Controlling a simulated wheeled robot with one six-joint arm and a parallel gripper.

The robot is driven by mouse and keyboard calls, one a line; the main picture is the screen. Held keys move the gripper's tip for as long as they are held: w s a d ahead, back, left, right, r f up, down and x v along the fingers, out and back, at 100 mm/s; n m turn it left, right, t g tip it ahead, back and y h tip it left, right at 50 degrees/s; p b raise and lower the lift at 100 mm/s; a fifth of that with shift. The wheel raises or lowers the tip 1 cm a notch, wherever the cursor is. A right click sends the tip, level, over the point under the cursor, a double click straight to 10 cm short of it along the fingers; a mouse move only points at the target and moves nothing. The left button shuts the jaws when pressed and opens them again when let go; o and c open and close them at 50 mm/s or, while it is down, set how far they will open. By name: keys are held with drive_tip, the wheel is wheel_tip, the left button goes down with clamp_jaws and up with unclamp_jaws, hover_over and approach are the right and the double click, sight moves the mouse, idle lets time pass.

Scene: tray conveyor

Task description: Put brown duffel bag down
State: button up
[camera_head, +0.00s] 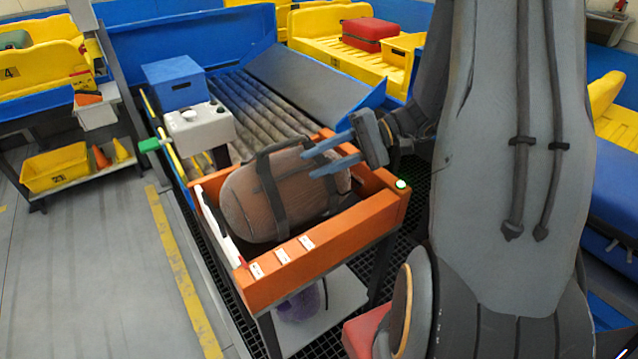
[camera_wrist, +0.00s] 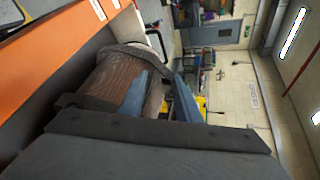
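The brown duffel bag (camera_head: 262,200) has dark straps and a dark carry handle. It lies in the orange-walled bin (camera_head: 330,240), with its near end tilted toward the bin's front left corner. My gripper (camera_head: 308,161) is over the bag's right part, with its blue fingers apart and pointing left toward the handle. In the wrist view, the bag (camera_wrist: 105,82) and its raised strap show beyond the spread fingers (camera_wrist: 158,72). No part of the bag is visibly clamped between them. The bag's underside is hidden by the bin walls.
A roller conveyor (camera_head: 262,108) with blue sides runs behind the bin. A blue box (camera_head: 174,84) and a grey control box (camera_head: 198,128) stand at its left. A red suitcase (camera_head: 369,34) sits on a yellow tray farther back. A purple item (camera_head: 300,302) is on the shelf below.

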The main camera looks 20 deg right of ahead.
drive_tip(key=s+a+f+n+g+h, duration=0.1)
drive_tip(key=s+h, duration=0.2)
drive_tip(key=s+a+f+n+g+h, duration=0.1)
drive_tip(key=s+a+g+h, duration=0.1)
drive_tip(key=s+h, duration=0.1)
drive_tip(key=s+a+f+n+g+h, duration=0.1)
drive_tip(key=s+a+g+h, duration=0.1)
drive_tip(key=s, duration=0.3)
drive_tip(key=shift+s+f+h, duration=0.15)
drive_tip(key=shift+f+h, duration=0.15)
drive_tip(key=shift+h, duration=0.5)
drive_tip(key=shift+s+d+r+n+t+h, duration=0.1)
drive_tip(key=shift+s+d+n+t+h, duration=0.15)
drive_tip(key=shift+n+t+h, duration=0.4)
drive_tip(key=shift+w+r+h, duration=0.15)
drive_tip(key=shift+r+h, duration=0.05)
drive_tip(key=shift+h, duration=0.55)
drive_tip(key=shift+w+a+r+n+t+h, duration=0.1)
drive_tip(key=shift+w+r+n+t+h, duration=0.4)
drive_tip(key=shift+t, duration=0.45)
drive_tip(key=shift+w+a+r, duration=0.15)
drive_tip(key=shift+a+r, duration=0.05)
